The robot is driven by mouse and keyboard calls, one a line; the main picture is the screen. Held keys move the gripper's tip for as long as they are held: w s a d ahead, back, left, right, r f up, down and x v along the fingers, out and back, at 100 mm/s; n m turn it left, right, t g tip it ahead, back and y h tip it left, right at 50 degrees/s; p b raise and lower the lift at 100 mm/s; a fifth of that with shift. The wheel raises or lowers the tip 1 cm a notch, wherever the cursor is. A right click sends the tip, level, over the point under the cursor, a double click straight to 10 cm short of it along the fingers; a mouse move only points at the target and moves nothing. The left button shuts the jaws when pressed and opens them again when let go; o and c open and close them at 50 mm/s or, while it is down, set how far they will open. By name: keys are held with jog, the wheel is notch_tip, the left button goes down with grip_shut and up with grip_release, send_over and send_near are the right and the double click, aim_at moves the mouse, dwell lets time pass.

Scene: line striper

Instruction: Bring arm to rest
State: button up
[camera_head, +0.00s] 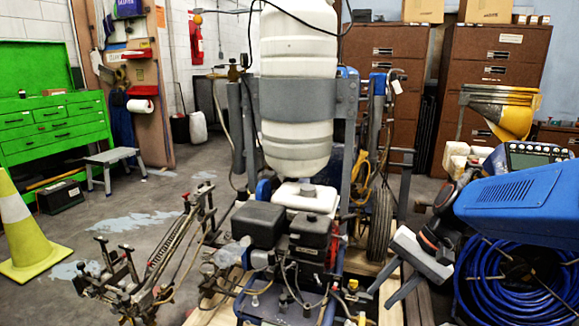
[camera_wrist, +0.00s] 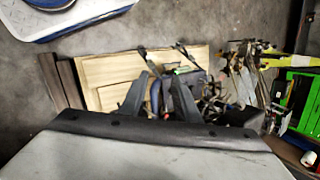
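My gripper (camera_head: 378,288) is right of centre in the head view, low in front of the line striper and pointing down and left. In the wrist view my gripper (camera_wrist: 158,85) has its two dark fingers apart, with nothing seen held between them. The line striper stands in the middle of the head view, with a large white tank (camera_head: 297,90) and a black engine (camera_head: 285,230). Its lower parts show beyond the fingers in the wrist view, small and unclear. I cannot tell how close the fingers are to it.
A wooden pallet (camera_wrist: 105,75) lies under the striper. A blue hose coil (camera_head: 500,290) sits at the lower right. A yellow cone (camera_head: 28,235), a grey step stool (camera_head: 112,158) and a green tool chest (camera_head: 50,130) are on the left. Brown cabinets (camera_head: 490,70) stand behind. Some floor is clear at left.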

jog(key=s+d+n+t+h, duration=0.2)
jog(key=s+d+n+h, duration=0.1)
jog(key=s, duration=0.3)
jog(key=s+d+r+n+t+h, duration=0.1)
jog(key=s+d+n+t+h, duration=0.1)
jog(key=s, duration=0.5)
jog(key=shift+d+r+n+t+h, duration=0.3)
jog(key=shift+d+n+h, duration=0.15)
jog(key=shift+d, duration=0.5)
jog(key=shift+s, duration=0.1)
dwell(1.9)
